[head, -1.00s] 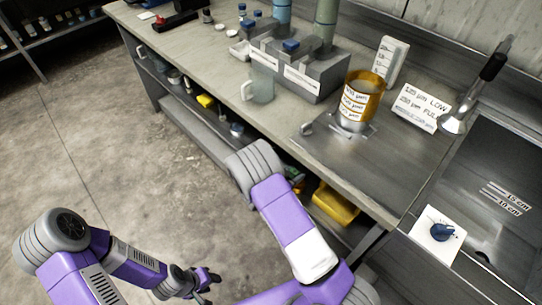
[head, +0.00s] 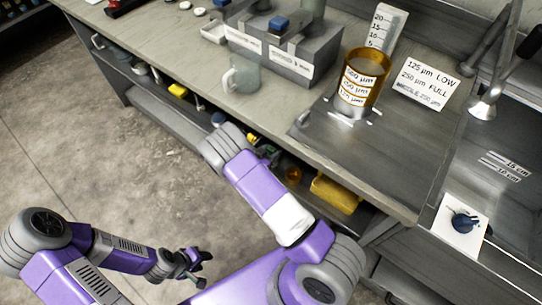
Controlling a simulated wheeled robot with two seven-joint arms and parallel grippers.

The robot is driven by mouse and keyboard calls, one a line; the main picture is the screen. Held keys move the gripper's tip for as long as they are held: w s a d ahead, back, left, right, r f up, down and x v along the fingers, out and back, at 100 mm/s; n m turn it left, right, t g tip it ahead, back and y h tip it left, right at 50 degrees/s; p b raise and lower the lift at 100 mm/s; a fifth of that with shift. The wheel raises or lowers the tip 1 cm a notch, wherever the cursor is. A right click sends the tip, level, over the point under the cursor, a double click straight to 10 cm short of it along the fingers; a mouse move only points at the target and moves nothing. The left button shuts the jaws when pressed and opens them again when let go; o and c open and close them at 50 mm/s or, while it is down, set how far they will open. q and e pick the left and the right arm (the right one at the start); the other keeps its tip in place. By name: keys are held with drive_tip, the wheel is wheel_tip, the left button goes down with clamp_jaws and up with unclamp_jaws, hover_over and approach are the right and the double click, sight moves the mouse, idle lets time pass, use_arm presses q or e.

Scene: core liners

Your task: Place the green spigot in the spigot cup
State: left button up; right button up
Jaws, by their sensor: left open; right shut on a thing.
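I cannot make out a green spigot for certain. Small yellow-green items (head: 268,152) show in the shadow of the shelf under the bench, beside my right arm, too small to identify. No cup is clearly marked as the spigot cup; a clear mug with a handle (head: 241,76) stands on the bench near its front edge. My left gripper (head: 198,264) is open and empty, low over the floor, well away from the bench. My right arm reaches toward the bench front; its gripper and whatever it holds are hidden.
An amber-and-metal sieve stack (head: 361,82) stands on a metal plate on the bench. A grey block (head: 285,50) holds cylinders behind the mug. A dark blue knob (head: 465,222) sits on a white card by the sink at right. A yellow bin (head: 336,194) is below the bench.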

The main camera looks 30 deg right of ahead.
wheel_tip(320, 180, down, 3)
drive_tip(key=shift+r+b, duration=0.2)
drive_tip(key=shift+b, duration=0.2)
drive_tip(key=shift+r, duration=0.1)
drive_tip(key=o, duration=1.1)
